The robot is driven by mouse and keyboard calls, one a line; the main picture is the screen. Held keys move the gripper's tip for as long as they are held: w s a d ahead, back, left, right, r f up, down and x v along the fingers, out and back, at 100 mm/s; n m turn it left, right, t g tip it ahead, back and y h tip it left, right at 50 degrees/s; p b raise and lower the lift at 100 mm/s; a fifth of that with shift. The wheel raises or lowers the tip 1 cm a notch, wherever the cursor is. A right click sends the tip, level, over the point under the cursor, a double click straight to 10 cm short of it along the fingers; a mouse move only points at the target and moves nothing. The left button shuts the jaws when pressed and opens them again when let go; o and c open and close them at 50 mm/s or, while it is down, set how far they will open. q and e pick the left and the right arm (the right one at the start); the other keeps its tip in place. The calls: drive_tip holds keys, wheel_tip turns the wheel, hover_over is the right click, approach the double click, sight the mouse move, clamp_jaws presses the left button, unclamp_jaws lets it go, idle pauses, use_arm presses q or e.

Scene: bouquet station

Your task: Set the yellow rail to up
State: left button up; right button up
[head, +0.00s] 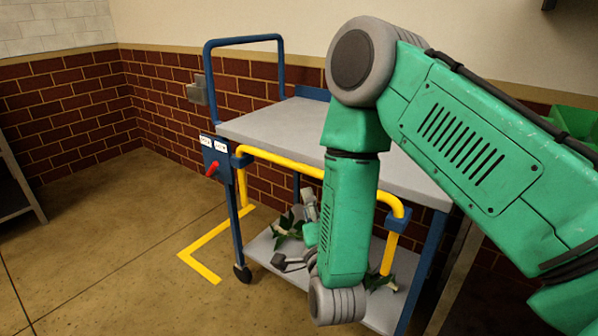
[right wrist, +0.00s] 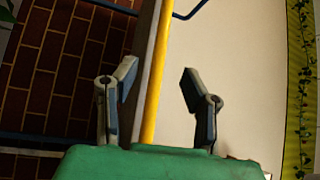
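The yellow rail (head: 290,164) runs along the near long side of a blue-framed cart, just below the level of its grey top. Its ends bend downward, and blue brackets hold it. My right gripper (head: 293,234) hangs below the rail's bar in the head view, partly hidden by my forearm. In the right wrist view, its two fingers (right wrist: 160,80) are spread apart. The yellow rail (right wrist: 157,70) shows between them, closer to the left finger, with no clear contact. My left gripper is not in view.
A blue panel (head: 217,160) with two white labels and a red lever (head: 212,168) is at the cart's left corner. The grey top (head: 275,125) looks bare where visible. Leafy stems (head: 288,230) lie on the lower shelf. Yellow tape (head: 205,244) marks open floor at left.

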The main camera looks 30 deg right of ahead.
sight(301, 172)
drive_tip(key=p+x, duration=0.2)
drive_tip(key=x, duration=0.9)
drive_tip(key=shift+w+d+p, duration=0.2)
drive_tip(key=shift+w+p, duration=0.1)
drive_tip(key=shift+p, duration=0.1)
drive_tip(key=shift+w+d+r, duration=0.1)
drive_tip(key=shift+w+d, duration=0.1)
drive_tip(key=shift+w, duration=0.2)
drive_tip(key=shift+d, duration=0.1)
clamp_jaws()
